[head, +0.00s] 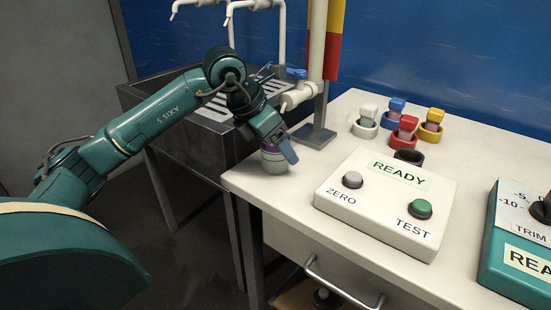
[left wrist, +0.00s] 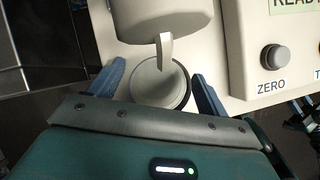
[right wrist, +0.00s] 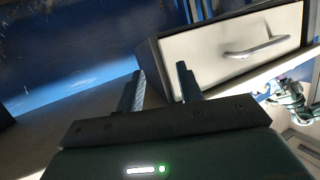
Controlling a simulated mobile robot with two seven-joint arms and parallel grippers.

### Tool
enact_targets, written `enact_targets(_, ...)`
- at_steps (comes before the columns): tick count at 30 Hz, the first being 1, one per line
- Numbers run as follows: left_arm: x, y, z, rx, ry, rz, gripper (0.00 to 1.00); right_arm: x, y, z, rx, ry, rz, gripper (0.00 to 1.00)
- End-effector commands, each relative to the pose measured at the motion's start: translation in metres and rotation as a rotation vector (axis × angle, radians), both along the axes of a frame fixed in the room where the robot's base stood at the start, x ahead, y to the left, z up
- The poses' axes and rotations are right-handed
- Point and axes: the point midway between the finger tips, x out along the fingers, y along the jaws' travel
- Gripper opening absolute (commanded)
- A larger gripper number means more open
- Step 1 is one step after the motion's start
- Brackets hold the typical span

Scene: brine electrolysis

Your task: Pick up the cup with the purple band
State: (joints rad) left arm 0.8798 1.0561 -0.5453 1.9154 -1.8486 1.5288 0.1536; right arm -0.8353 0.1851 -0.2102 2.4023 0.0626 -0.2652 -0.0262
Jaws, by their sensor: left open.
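The cup with the purple band (head: 272,160) stands upright near the table's left edge, below the white spout. My left gripper (head: 279,150) is over it from above, with one blue finger at its right side and the other hidden in the head view. In the left wrist view the cup's round top (left wrist: 147,82) sits between the two blue fingers of my left gripper (left wrist: 158,85), which are apart. I cannot tell whether either finger touches it. My right gripper (right wrist: 159,82) shows only in the right wrist view, its fingers apart with nothing between them.
A white spout (head: 297,97) on a stand is close to my left gripper. A READY box (head: 384,240) with ZERO and TEST buttons stands to the right of the cup. Several coloured stoppered pieces (head: 405,128) stand behind it. A dark sink (head: 190,125) is at the left.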

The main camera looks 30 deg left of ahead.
Motion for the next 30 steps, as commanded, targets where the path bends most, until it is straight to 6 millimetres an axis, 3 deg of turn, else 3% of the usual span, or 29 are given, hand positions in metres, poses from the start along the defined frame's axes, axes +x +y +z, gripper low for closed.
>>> enact_targets(3, 0.0046, -0.0027, -0.0110, 0.000, 0.002, 0.000, 0.77, -0.0001, 0.0006, -0.0019, -0.003, 0.001, 0.003, 0.36)
enact_targets(11, 0.0057, -0.0029, -0.0122, 0.000, 0.000, 0.000, 0.77, 0.0005, 0.0011, -0.0016, -0.004, 0.001, 0.004, 0.36)
enact_targets(30, 0.0055, -0.0028, -0.0118, 0.000, 0.000, 0.000, 0.25, 0.0008, 0.0010, -0.0019, -0.004, 0.001, 0.004, 0.36)
